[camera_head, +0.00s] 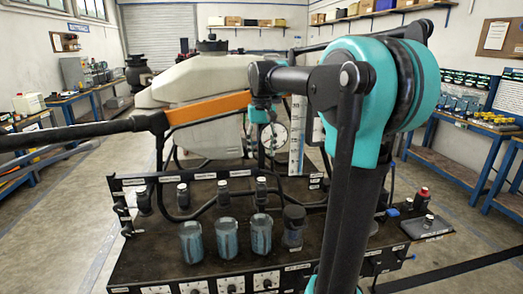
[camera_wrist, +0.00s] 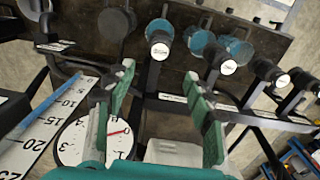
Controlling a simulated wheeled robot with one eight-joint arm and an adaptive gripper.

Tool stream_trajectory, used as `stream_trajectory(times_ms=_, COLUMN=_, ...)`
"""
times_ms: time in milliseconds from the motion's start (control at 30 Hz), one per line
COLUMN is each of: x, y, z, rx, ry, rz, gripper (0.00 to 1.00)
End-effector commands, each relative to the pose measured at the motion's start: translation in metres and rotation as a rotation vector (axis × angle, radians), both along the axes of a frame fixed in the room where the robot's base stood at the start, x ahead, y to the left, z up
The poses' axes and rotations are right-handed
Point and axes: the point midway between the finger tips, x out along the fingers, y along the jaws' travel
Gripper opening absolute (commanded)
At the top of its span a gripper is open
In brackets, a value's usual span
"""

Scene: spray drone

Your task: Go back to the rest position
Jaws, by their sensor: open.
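My gripper (camera_wrist: 160,82) shows in the wrist view with its two green-padded fingers spread apart and nothing between them. Behind the fingers lie a round dial (camera_wrist: 88,140) with a red needle and a white numbered scale (camera_wrist: 38,128). In the head view my arm crosses the right of the picture and reaches left toward the large pale drone tank (camera_head: 215,75).
Several blue-tinted cups (camera_head: 225,238) stand in a row on the bench, under nozzles on a dark pipe. An orange drone arm (camera_head: 208,108) sticks out to the left. A red-capped bottle (camera_head: 422,197) stands at the bench's right. Floor (camera_head: 60,230) is free to the left.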

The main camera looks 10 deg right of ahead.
Motion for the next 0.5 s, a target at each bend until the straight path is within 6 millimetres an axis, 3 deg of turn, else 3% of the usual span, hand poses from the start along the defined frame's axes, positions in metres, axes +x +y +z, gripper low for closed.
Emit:
stream_trajectory(times_ms=167, x=-0.004, y=-0.002, z=-0.008, rx=0.001, ry=-0.009, rz=-0.001, gripper=0.54)
stream_trajectory(times_ms=267, x=-0.016, y=-0.006, z=-0.033, rx=0.003, ry=-0.039, rz=-0.002, gripper=0.54)
stream_trajectory(times_ms=367, x=-0.041, y=-0.014, z=-0.074, rx=0.007, ry=-0.09, rz=-0.003, gripper=0.54)
stream_trajectory(times_ms=500, x=-0.089, y=-0.024, z=-0.143, rx=0.009, ry=-0.18, rz=-0.003, gripper=0.54)
